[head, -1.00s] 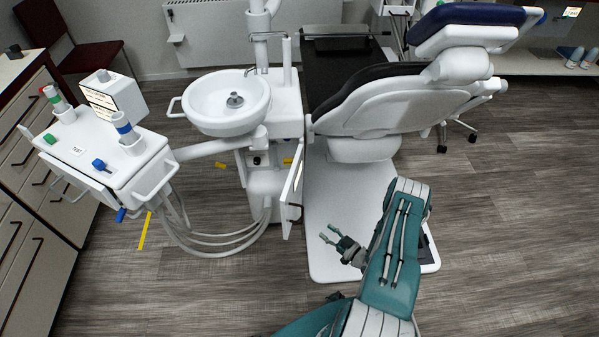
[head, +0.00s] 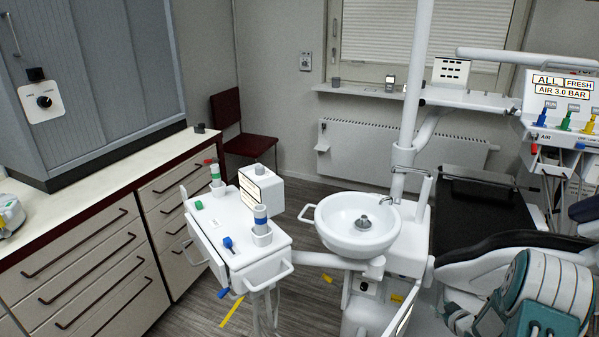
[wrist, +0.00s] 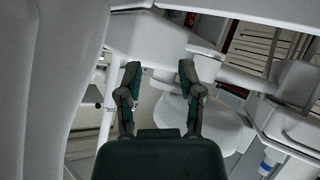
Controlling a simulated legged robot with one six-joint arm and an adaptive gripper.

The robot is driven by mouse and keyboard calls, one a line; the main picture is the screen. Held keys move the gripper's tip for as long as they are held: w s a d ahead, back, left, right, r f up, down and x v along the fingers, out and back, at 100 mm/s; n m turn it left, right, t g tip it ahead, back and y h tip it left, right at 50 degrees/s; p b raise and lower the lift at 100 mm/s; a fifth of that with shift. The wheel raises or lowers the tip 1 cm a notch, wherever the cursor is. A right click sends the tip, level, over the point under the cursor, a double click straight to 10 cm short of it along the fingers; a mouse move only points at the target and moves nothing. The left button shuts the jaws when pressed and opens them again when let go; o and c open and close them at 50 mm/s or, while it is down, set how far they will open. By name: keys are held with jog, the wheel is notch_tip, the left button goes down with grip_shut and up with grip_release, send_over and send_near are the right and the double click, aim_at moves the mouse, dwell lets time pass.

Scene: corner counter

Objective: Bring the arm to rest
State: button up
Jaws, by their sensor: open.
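My gripper (wrist: 159,77) shows in the wrist view with its two dark fingers spread apart. It is open, and nothing is between the fingertips. White surfaces of the dental unit lie beyond it, and a large pale surface fills the left side of that view. In the head view, my green and white arm (head: 545,295) is folded at the lower right, in front of the dental chair. My gripper is hard to make out there, low beside the arm.
A white basin (head: 335,237) and an instrument cart (head: 235,245) stand left of my arm. The dental chair (head: 480,272) is close to the arm. A drawer counter (head: 90,270) runs along the left. Some floor (head: 185,318) is clear between counter and cart.

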jog(key=s+a+r+m+g+h, duration=0.1)
jog(key=s+a+r+m+h, duration=0.3)
jog(key=r, duration=0.9)
jog(key=s+a+r+n+g, duration=0.15)
jog(key=a+r, duration=0.45)
jog(key=r, duration=0.6)
jog(key=s+a+r+m+g+y, duration=0.1)
jog(key=s+a+r, duration=0.1)
jog(key=s+a, duration=0.3)
jog(key=s+a+r+g+y, duration=0.1)
jog(key=s+a+r, duration=0.2)
jog(key=s, duration=0.9)
jog(key=s+a+r+m+g+y, duration=0.1)
jog(key=s+a+r+g, duration=0.1)
jog(key=s+a, duration=0.6)
jog(key=shift+s+a+r+m, duration=0.25)
jog(key=shift+s+r+m, duration=0.1)
jog(key=shift+s+r, duration=0.25)
jog(key=shift+d, duration=0.15)
